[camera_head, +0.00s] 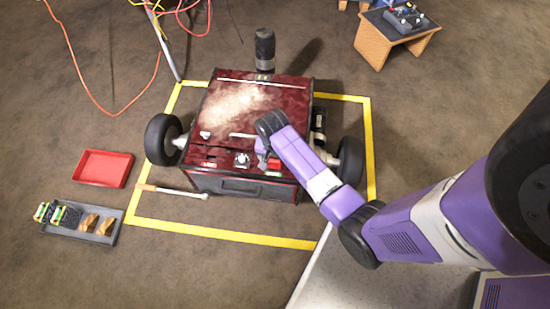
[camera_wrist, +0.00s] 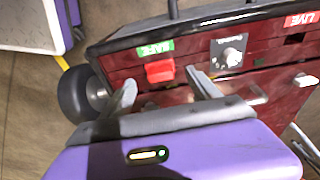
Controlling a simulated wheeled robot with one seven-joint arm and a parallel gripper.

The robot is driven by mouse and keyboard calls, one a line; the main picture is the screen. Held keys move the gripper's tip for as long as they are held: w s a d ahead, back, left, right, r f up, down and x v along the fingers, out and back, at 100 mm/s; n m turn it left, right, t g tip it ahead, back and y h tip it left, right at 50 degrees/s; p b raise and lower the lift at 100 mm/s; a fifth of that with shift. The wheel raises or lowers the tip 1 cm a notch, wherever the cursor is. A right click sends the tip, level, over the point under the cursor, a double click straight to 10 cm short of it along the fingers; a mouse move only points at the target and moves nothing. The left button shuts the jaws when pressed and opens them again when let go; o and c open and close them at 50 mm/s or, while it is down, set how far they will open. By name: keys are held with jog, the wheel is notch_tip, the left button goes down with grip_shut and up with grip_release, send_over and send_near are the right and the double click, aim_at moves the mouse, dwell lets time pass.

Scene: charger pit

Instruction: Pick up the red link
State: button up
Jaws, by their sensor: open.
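The red link (camera_wrist: 160,71) is a small red block at the edge of the dark red machine (camera_wrist: 270,90), below a green SAFE label (camera_wrist: 153,48) in the wrist view. In the head view the red link (camera_head: 274,163) shows at the machine's near right, beside my gripper (camera_head: 262,148). In the wrist view my gripper (camera_wrist: 160,80) is open, with one finger on each side of the red link. The fingers look apart from it, and nothing is held. I cannot tell how deep they reach around it.
A silver knob (camera_wrist: 229,54) and a red LIVE label (camera_wrist: 301,19) lie right of the link. A red tray (camera_head: 103,168) and a grey tray (camera_head: 62,228) with parts sit on the floor. Yellow tape (camera_head: 220,233) frames the machine.

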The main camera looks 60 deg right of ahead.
aim_at(274, 161)
jog(key=shift+w+d+f+b, duration=0.1)
jog(key=shift+f+b, duration=0.3)
jog(key=shift+f, duration=1.15)
jog(key=shift+c, duration=0.2)
jog(key=c, duration=1.4)
jog(key=shift+c, duration=0.2)
